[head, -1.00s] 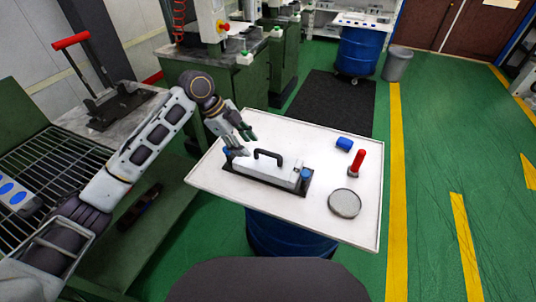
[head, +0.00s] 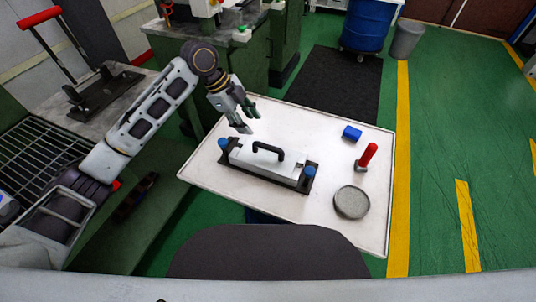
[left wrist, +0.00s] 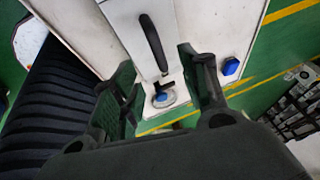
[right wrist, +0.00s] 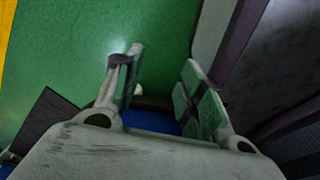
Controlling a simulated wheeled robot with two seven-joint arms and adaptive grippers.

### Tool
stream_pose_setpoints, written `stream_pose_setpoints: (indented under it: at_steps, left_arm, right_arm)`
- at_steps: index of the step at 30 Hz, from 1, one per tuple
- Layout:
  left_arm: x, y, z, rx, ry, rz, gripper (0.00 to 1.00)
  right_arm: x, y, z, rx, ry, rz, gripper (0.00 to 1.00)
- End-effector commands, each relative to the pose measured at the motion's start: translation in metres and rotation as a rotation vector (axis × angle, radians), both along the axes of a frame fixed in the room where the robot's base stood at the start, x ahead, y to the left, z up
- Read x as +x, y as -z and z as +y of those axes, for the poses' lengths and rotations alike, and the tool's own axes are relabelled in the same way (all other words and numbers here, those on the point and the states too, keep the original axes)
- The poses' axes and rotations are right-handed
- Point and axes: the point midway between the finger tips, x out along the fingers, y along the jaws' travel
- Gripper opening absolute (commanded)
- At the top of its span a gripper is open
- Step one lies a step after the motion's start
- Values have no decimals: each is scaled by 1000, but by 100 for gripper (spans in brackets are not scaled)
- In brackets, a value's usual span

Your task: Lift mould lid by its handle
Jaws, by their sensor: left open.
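The mould is a long light-grey block (head: 240,157) on a dark base plate on the white table. A black arched handle (head: 268,149) stands on its lid, and blue knobs (head: 223,143) sit at its two ends. In the left wrist view the handle (left wrist: 153,42) lies ahead of and between the fingers. My left gripper (head: 246,118) is open and empty, above and behind the mould's left part, apart from the handle. It also shows in the left wrist view (left wrist: 160,88). My right gripper (right wrist: 157,82) is open and empty, over the green floor; it is not in the head view.
On the white table (head: 330,222), right of the mould, are a blue block (head: 352,133), a red-handled tool (head: 368,155) and a round grey disc (head: 351,202). A bench with a red-handled press (head: 100,92) stands at the left.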

Motion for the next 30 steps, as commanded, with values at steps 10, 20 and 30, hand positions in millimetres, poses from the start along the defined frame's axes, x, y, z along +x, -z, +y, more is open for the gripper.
stream_pose_setpoints:
  at_steps: [10,20,30]
  left_arm:
    - [0,10,-4,1,0,2,44]
    - [0,48,-22,-1,1,4,44]
    - [1,77,-36,0,-1,0,44]
  right_arm:
    - [2,0,1,1,0,-2,40]
    - [7,1,4,3,0,-5,40]
    - [17,-2,8,8,1,-17,40]
